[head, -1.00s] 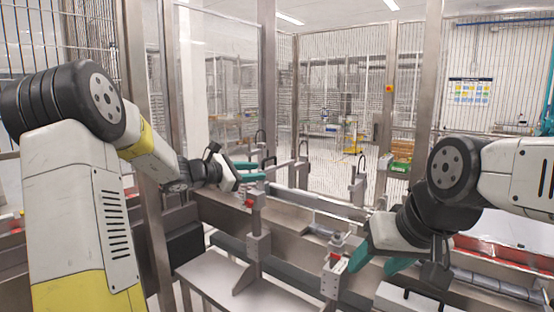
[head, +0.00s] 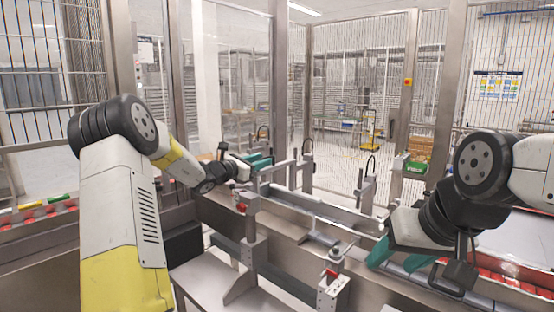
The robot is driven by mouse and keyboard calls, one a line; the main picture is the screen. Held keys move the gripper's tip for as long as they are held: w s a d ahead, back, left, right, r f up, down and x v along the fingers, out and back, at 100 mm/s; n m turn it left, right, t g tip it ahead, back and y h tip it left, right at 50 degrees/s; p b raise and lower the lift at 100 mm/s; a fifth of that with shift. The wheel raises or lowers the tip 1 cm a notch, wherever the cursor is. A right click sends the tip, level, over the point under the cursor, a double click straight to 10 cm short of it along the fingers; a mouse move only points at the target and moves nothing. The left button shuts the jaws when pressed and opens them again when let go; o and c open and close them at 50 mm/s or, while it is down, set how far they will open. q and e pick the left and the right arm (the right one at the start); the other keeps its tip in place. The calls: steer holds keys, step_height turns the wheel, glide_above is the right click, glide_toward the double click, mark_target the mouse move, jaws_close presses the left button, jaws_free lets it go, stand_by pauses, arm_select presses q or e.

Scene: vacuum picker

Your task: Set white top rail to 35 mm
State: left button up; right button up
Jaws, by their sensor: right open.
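A long pale grey-white rail (head: 335,211) runs from the middle toward the lower right along the machine; I cannot tell for sure that it is the white top rail. My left gripper (head: 259,160), with teal fingers, is near the far left end of this rail. Its fingers overlap in the picture, so its opening and any contact are unclear. My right gripper (head: 400,262) is open, teal fingers pointing down-left, in front of the rail's right part. Its fingers look empty. A bracket with a red part (head: 333,271) stands left of it. No scale reading is legible.
Another bracket post (head: 248,232) with a red knob stands below my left gripper. Upright posts (head: 307,172) with black handles line the far side. A steel frame post (head: 279,90) and mesh fencing stand behind. Red conveyor strips lie at far left and right.

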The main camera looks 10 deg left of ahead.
arm_select(q)
steer(key=x, duration=0.4)
jaws_close()
steer(key=shift+a, duration=0.1)
stand_by(1.4)
